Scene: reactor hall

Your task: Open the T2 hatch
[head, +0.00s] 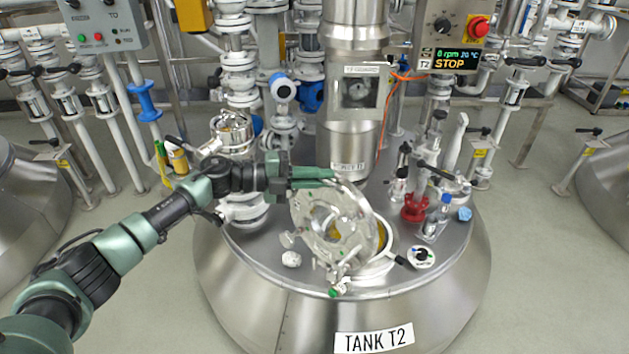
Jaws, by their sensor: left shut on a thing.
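Tank T2 (372,340) stands in front of me with its label on the side. The round metal T2 hatch lid (318,225) is tilted up over the opening, and the hatch rim (378,268) shows below and to its right. A strip of yellow shows between lid and rim. My left gripper (331,180) is at the lid's upper edge, shut on the hatch; its exact grip point is partly hidden. My right gripper is not in view.
A control box (457,38) reads STOP above the tank. A central column (350,120) rises behind the lid.

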